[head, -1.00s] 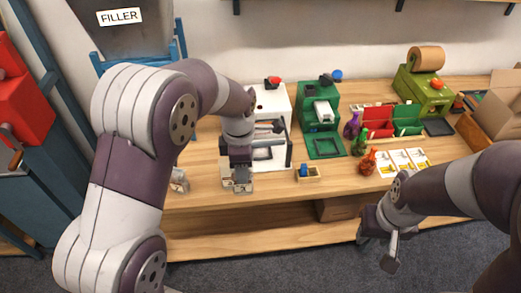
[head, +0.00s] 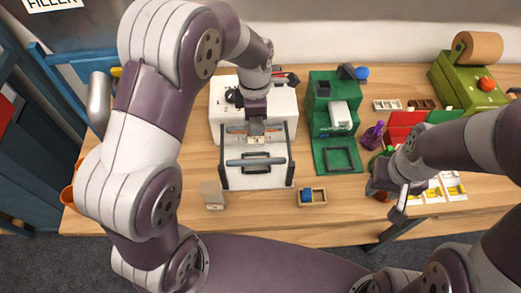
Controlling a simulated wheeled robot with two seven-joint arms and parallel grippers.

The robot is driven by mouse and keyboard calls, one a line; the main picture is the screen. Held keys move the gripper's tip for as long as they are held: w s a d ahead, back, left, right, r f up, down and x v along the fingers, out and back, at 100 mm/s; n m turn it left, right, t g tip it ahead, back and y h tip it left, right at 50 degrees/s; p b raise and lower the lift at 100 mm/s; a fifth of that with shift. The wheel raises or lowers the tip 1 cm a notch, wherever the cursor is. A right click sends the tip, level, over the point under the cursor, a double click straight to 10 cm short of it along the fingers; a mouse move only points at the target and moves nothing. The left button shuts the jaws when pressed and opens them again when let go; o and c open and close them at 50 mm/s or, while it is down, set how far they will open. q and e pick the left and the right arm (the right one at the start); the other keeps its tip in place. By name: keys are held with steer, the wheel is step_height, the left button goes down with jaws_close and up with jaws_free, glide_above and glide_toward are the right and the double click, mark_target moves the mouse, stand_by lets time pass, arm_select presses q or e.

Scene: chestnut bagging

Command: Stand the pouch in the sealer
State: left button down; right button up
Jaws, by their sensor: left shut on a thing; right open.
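The pouch in my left gripper (head: 256,139) is mostly hidden; only a small pale tan piece shows between the fingers. The gripper is shut on it, pointing down at the white machine (head: 222,122), which looks like the sealer. The machine has a dark knob, a black side frame and a grey cross bar (head: 255,160). The gripper is just behind that bar, between the frame's sides. I cannot tell whether the pouch touches the machine. My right gripper (head: 393,203) is open and empty near the table's front right.
A small tan and grey block-like item (head: 212,195) stands front left of the machine. A wooden tray (head: 312,203) with a blue piece lies front right. A green machine (head: 320,125) stands to the right, then a purple bottle (head: 373,134) and red and green bins (head: 403,122).

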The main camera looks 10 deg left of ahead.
mark_target(255, 146)
arm_select(q)
steer(key=shift+s+f, duration=0.85)
steer(key=shift+f, duration=0.25)
steer(key=f, duration=0.4)
steer(key=w+f, duration=0.1)
steer(key=f, duration=0.1)
steer(key=shift+f+p, duration=0.2)
steer(key=shift+p, duration=0.2)
steer(key=shift+s+f, duration=0.25)
steer(key=shift+f, duration=1)
arm_select(e)
steer(key=shift+s+r, duration=0.4)
steer(key=shift+s, duration=0.15)
arm_select(q)
steer(key=shift+w+f, duration=0.1)
arm_select(e)
steer(key=shift+f, duration=0.1)
arm_select(q)
steer(key=c, duration=0.8)
jaws_free()
steer(key=shift+c, duration=0.2)
